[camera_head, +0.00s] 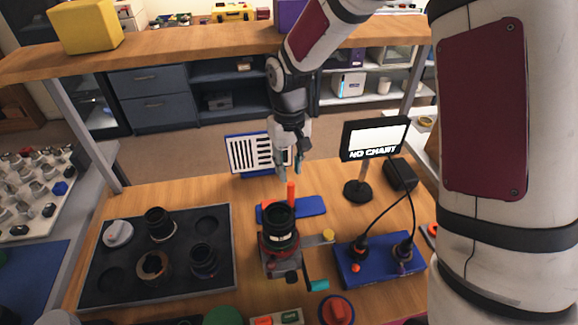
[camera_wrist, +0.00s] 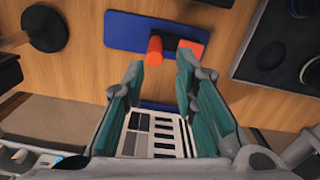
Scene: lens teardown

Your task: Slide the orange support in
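The orange support shows as an upright orange post (camera_head: 291,192) with a lower orange block (camera_head: 271,211) beside it, at a blue plate (camera_head: 312,206) behind the lens. The wrist view shows the orange post (camera_wrist: 155,50), the orange block (camera_wrist: 190,54) and the blue plate (camera_wrist: 128,32). My gripper (camera_head: 290,170) points down above and behind the post. In the wrist view my gripper (camera_wrist: 160,68) has its teal-lined fingers apart, with nothing between them.
A dark tray (camera_head: 222,270) with lens parts lies at the left. A "NO CHART" screen (camera_head: 376,138) stands at the right, above a blue box (camera_head: 385,272) with black cables. A striped chart (camera_head: 252,152) stands at the table's far edge.

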